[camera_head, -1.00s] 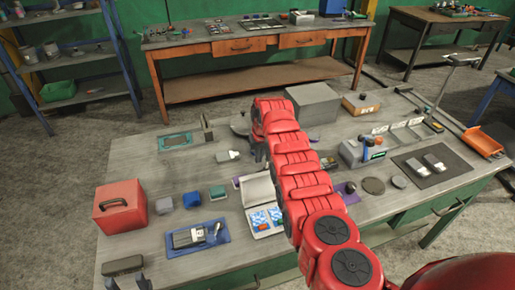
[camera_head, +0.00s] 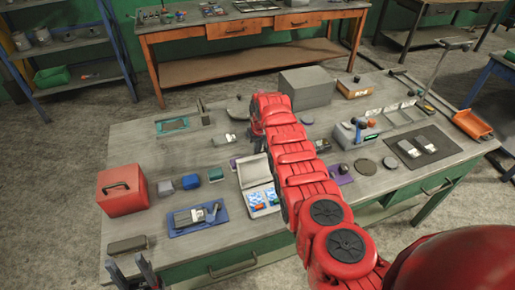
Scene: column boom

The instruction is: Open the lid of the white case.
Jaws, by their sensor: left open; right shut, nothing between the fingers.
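The white case (camera_head: 262,200) lies on the workbench with its light lid (camera_head: 252,171) standing raised at the back. Blue-and-white packs and a small red item show inside it. My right arm crosses in front of the case's right side and hides part of it. My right gripper (camera_head: 257,146) is beyond the raised lid, below the end of the red arm. Only a dark bit of it shows, and its fingertips are largely hidden. My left gripper (camera_head: 134,272) is open and empty at the bench's front left edge, well away from the case.
A red box (camera_head: 122,197) stands at the left. A blue tray (camera_head: 190,228) with tools lies left of the case. Small grey, blue and teal blocks sit behind it. A large grey box (camera_head: 306,87) stands at the back. An olive box (camera_head: 127,245) lies near the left gripper.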

